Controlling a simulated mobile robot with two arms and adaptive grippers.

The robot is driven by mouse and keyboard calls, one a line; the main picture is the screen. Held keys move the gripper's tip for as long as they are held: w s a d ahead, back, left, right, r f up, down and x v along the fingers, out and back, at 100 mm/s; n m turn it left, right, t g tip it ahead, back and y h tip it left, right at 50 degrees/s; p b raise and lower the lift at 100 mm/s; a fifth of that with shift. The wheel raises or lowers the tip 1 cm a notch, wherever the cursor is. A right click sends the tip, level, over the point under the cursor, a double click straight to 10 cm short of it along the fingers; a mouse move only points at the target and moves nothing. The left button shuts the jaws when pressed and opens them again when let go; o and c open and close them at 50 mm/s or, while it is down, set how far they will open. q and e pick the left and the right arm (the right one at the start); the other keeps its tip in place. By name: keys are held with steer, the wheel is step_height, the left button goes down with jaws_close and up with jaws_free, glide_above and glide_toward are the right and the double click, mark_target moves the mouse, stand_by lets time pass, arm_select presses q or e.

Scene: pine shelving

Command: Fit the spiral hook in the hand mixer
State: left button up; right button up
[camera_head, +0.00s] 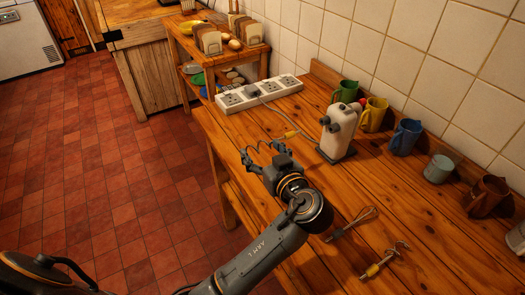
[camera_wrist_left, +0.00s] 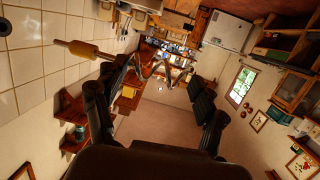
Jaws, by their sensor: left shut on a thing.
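The white hand mixer (camera_head: 341,131) stands upright on a dark base on the wooden worktop in the head view, with dark parts near its top. My left gripper (camera_head: 262,154) is left of the mixer, above the worktop's front edge, shut on the spiral hook. The hook's yellow collar (camera_head: 290,134) and shaft point right toward the mixer, apart from it. In the left wrist view, the metal spiral (camera_wrist_left: 165,70) shows by the fingers, and the yellow collar (camera_wrist_left: 82,49) and thin shaft reach left. The mixer's socket cannot be made out. My right gripper is not in view.
A whisk (camera_head: 355,220) and another metal tool with a yellow collar (camera_head: 374,269) lie on the worktop at the front right. A white power strip (camera_head: 258,93) lies at the far end. Several mugs, one blue (camera_head: 405,136), line the wall behind the mixer.

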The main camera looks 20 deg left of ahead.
mark_target(287, 136)
arm_select(q)
steer(key=shift+w+d, duration=0.5)
steer(key=shift+w, duration=0.15)
steer(key=shift+w+d+b, duration=0.35)
steer(key=shift+w+d, duration=0.3)
steer(key=shift+w, duration=0.2)
steer(key=shift+w+d+b, duration=0.3)
steer(key=shift+w+d, duration=0.35)
steer(key=shift+w, duration=0.15)
steer(key=shift+b, duration=0.8)
steer(key=shift+d, duration=0.15)
stand_by(0.3)
